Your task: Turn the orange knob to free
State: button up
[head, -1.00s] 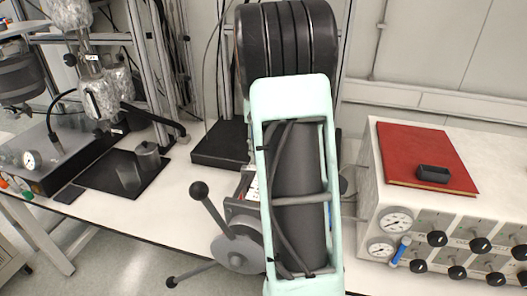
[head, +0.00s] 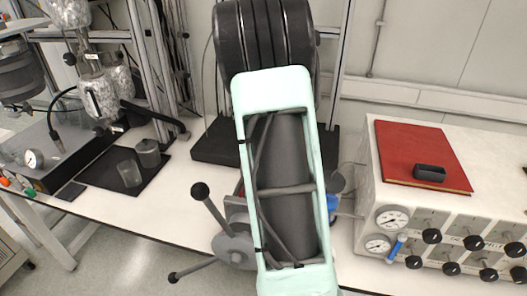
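A small orange knob (head: 5,181) sits at the far left edge of the head view, on the front of a dark control box (head: 50,165). A green knob (head: 29,192) is just to its right. The orange knob is small and close to the picture edge, so its setting cannot be read. A pale green arm link of mine fills the middle of the view. My gripper's fingers do not show, so whether they are open or shut is hidden.
A pressure gauge (head: 34,158) is on the control box. A black mat (head: 100,176) holds a glass beaker (head: 129,174) and a grey metal pot (head: 148,153). A handled wheel (head: 232,247) stands at the bench front. A gauge panel (head: 450,235) with a red book (head: 420,150) is right.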

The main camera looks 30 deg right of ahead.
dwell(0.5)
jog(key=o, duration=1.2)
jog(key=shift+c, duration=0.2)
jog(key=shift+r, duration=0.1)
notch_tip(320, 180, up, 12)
